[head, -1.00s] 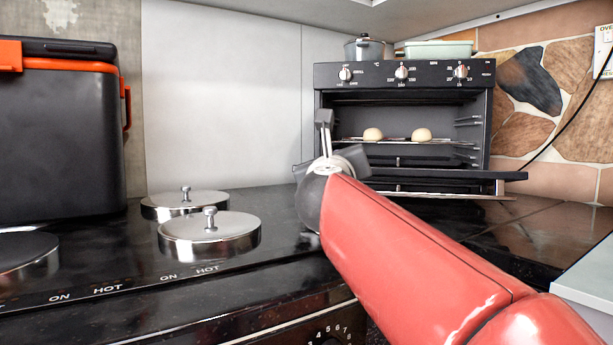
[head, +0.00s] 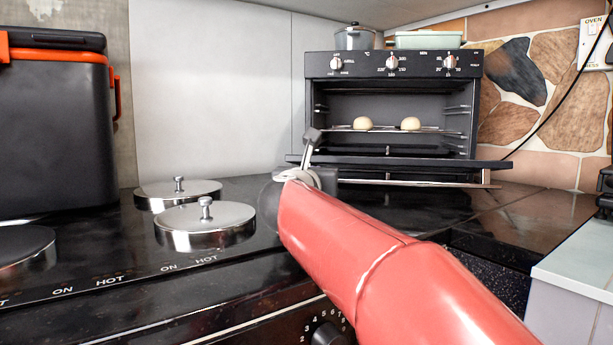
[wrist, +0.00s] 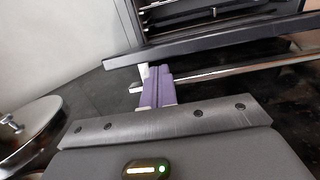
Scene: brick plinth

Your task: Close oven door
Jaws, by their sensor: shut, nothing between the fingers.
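The black toaster oven (head: 392,66) stands on the counter at the back right in the head view. Its door (head: 400,163) is open, folded down and seen nearly edge-on, with the oven cavity exposed. In the wrist view the door (wrist: 215,38) shows as a dark slanting bar just beyond the fingers. My gripper (head: 313,137) is shut and empty, in front of the left end of the door in the head view. Its fingers (wrist: 156,84) also show in the wrist view, close to the door's near edge. I cannot tell whether they touch it.
Two round buns (head: 410,123) sit on the oven rack. A pot (head: 354,38) and a pale green dish (head: 428,40) stand on top of the oven. Lidded hotplates (head: 205,227) and a dark orange-trimmed box (head: 58,125) are to the left.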

